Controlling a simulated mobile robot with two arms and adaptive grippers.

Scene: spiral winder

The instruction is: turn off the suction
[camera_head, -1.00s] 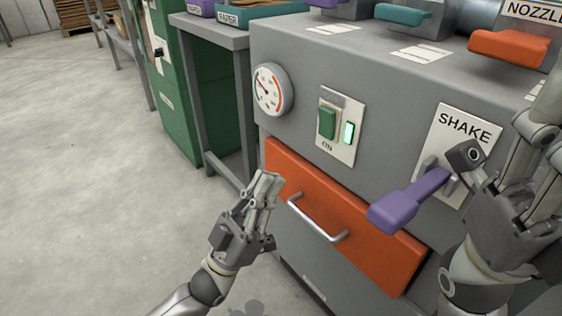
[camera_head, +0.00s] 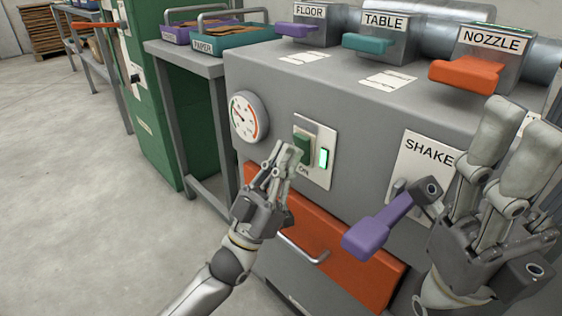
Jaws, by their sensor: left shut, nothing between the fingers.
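The suction machine is a grey cabinet (camera_head: 350,110) with a white switch plate (camera_head: 322,172) on its front. The plate carries a green rocker switch (camera_head: 303,146) and a lit green lamp (camera_head: 323,158), with the word ON below. My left gripper (camera_head: 287,156) is shut and empty, its fingertips just in front of the lower left of the rocker. I cannot tell whether they touch it. The fingers hide part of the plate. My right gripper (camera_head: 510,130) is at the right, near the SHAKE plate (camera_head: 423,155), with its fingers pointing up and apart.
A round gauge (camera_head: 248,118) is left of the switch. A purple SHAKE lever (camera_head: 378,228) and an orange drawer (camera_head: 350,262) are below. FLOOR (camera_head: 298,28), TABLE (camera_head: 383,42) and NOZZLE (camera_head: 468,72) handles stand on top. Open floor lies at the left.

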